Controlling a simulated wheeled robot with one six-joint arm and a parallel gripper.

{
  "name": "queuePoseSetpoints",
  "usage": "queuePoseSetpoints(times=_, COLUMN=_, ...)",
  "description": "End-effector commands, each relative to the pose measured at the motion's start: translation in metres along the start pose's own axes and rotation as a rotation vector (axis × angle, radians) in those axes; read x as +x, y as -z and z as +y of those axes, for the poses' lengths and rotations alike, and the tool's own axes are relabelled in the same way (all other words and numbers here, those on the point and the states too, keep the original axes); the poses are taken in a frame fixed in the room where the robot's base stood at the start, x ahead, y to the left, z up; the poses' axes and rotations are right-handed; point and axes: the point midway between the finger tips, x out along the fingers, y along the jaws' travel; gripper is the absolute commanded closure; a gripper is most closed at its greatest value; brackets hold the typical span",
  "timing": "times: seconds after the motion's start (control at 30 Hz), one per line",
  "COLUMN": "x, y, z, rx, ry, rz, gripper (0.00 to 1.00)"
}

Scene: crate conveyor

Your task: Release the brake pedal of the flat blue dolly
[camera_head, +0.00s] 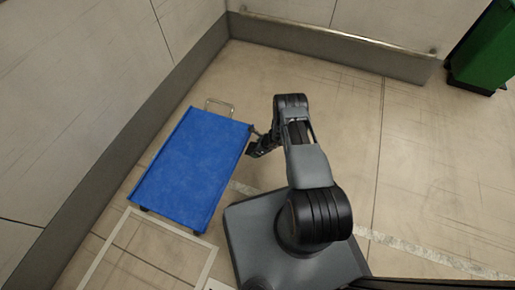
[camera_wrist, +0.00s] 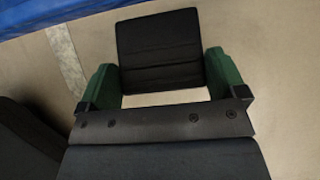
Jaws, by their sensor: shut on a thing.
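The flat blue dolly (camera_head: 193,165) stands on the floor left of my arm, its blue edge also along the top of the wrist view (camera_wrist: 75,14). The brake pedal is a dark ridged pad at the dolly's right side (camera_head: 251,149); it fills the space between my fingers in the wrist view (camera_wrist: 160,48). My gripper (camera_head: 258,148) is low beside the dolly's right edge. Its green fingers in the wrist view (camera_wrist: 160,78) are shut on the pedal's two sides. How far the pedal is tilted is hard to tell.
A metal loop handle (camera_head: 220,106) stands at the dolly's far end. Walls with a dark skirting (camera_head: 130,130) run close on the left and at the back. A green bin (camera_head: 485,50) is at the far right. The floor right of my arm is clear.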

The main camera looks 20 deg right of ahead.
Motion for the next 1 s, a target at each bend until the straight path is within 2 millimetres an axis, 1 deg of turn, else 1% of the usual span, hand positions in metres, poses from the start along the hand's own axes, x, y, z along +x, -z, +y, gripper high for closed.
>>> queuePoseSetpoints(times=0.23, x=0.001, y=-0.002, z=0.001, rx=-0.002, ry=-0.002, rz=-0.004, gripper=0.52)
queuePoseSetpoints(times=0.27, x=0.001, y=-0.002, z=0.001, rx=-0.002, ry=-0.002, rz=-0.004, gripper=0.09)
queuePoseSetpoints(times=0.37, x=0.001, y=-0.002, z=0.001, rx=-0.002, ry=-0.002, rz=-0.004, gripper=0.0)
queuePoseSetpoints(times=0.57, x=-0.001, y=0.0, z=-0.001, rx=0.002, ry=0.001, rz=-0.003, gripper=0.0)
queuePoseSetpoints(times=0.67, x=-0.007, y=0.0, z=-0.002, rx=0.003, ry=0.002, rz=-0.003, gripper=0.0)
queuePoseSetpoints(times=0.77, x=-0.02, y=-0.002, z=-0.002, rx=0.003, ry=0.002, rz=-0.003, gripper=0.0)
queuePoseSetpoints(times=1.0, x=-0.07, y=-0.004, z=-0.002, rx=0.003, ry=0.002, rz=-0.003, gripper=0.0)
